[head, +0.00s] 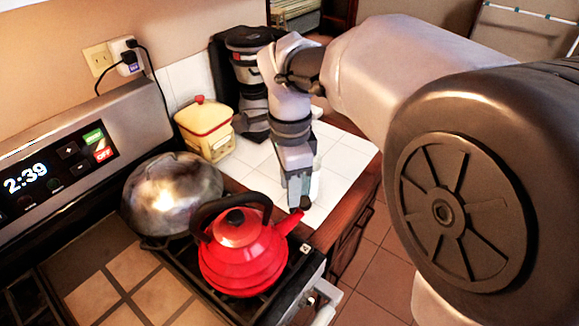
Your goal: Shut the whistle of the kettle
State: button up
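The red kettle (243,262) stands on the front right of the stove, with a black arched handle and a black lid knob. Its spout (284,225) points up and to the right. A small dark piece at the spout's tip looks like the whistle (297,213); whether it is open or shut is too small to tell. My gripper (297,205) points down right at the spout tip, just above or behind it. I cannot tell whether it touches the whistle. The fingers are seen edge-on, so their gap is hidden.
A metal domed pot (172,190) stands left of the kettle. The stove panel (60,165) is at left. Tiled floor lies right of the counter.

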aim_at(290, 210)
notch_tip(290, 210, down, 6)
jog(key=shift+r+b, duration=0.25)
jog(key=shift+b, duration=0.55)
grip_shut()
